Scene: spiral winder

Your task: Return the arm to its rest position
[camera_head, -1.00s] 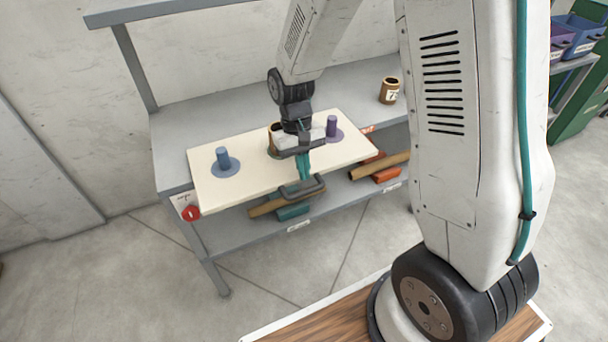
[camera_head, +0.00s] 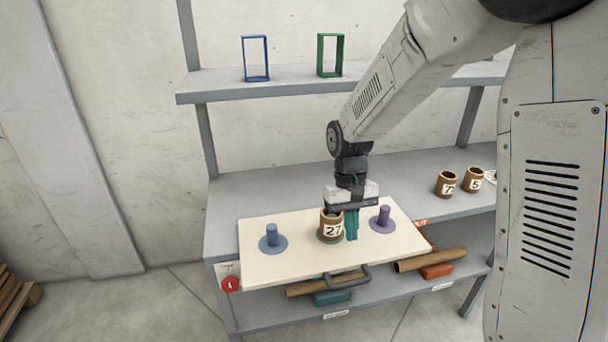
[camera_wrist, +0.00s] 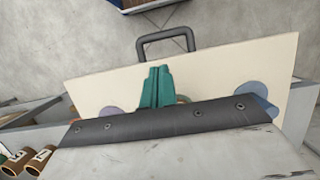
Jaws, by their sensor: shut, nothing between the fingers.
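My gripper (camera_head: 351,224) hangs pointing down over the cream board (camera_head: 285,262), its teal fingers together with nothing between them. In the wrist view the closed teal fingers (camera_wrist: 157,88) show against the same board (camera_wrist: 225,70). A brown can marked 27 (camera_head: 331,226) stands on the middle of the board, just left of the fingers; I cannot tell whether they touch. A blue peg (camera_head: 272,236) is on the left of the board and a purple peg (camera_head: 384,216) on the right. My arm is bent and reaches out over the bench.
Two more numbered cans (camera_head: 446,184) (camera_head: 474,180) stand on the bench at right. Blue (camera_head: 256,58) and green (camera_head: 330,55) frames stand on the upper shelf (camera_head: 230,86). A black handle (camera_head: 347,277) sticks out at the board's front edge. Brown rolls (camera_head: 432,260) lie on the lower shelf.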

